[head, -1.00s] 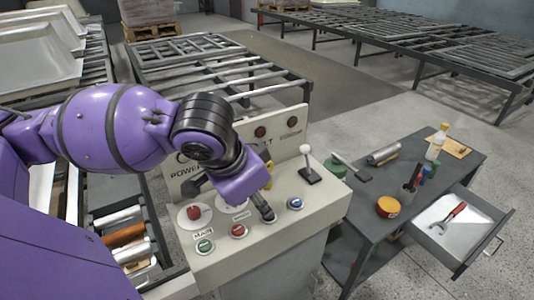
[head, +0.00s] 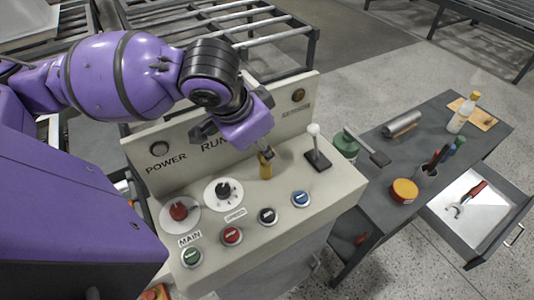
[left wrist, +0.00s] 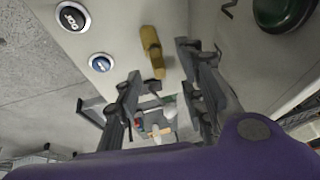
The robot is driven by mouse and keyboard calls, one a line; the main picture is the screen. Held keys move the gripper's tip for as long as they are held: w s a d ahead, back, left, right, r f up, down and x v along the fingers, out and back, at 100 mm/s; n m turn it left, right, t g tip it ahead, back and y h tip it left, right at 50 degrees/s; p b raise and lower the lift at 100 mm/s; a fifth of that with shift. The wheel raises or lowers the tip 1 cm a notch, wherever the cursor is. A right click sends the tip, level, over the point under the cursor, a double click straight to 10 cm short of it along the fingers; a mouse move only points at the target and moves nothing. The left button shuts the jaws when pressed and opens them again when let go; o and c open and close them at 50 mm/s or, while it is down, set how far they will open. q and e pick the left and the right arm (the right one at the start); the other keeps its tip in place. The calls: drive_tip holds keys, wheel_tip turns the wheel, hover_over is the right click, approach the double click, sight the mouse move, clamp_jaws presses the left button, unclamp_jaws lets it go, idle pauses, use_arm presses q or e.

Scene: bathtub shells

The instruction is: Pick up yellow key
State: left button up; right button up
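The yellow key (head: 265,171) stands on the sloped top of the cream control panel (head: 270,243), near the back plate and left of the white-knobbed lever. My left gripper (head: 267,153) is right at the key's upper end, coming from behind and above. In the left wrist view, the key (left wrist: 152,50) lies ahead of and partly between the spread fingertips (left wrist: 160,64), closer to the right finger. The left gripper is open, with gaps visible beside the key. I cannot tell whether a finger touches it. My right gripper is not seen.
A dark table (head: 375,170) with tools and an open drawer (head: 478,215) is at right.

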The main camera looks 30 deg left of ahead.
sight(266, 162)
use_arm(q)
drive_tip(key=x, duration=0.4)
drive_tip(key=shift+d+f+b, duration=0.2)
drive_tip(key=shift+f+b, duration=0.1)
clamp_jaws()
drive_tip(key=shift+r, duration=0.1)
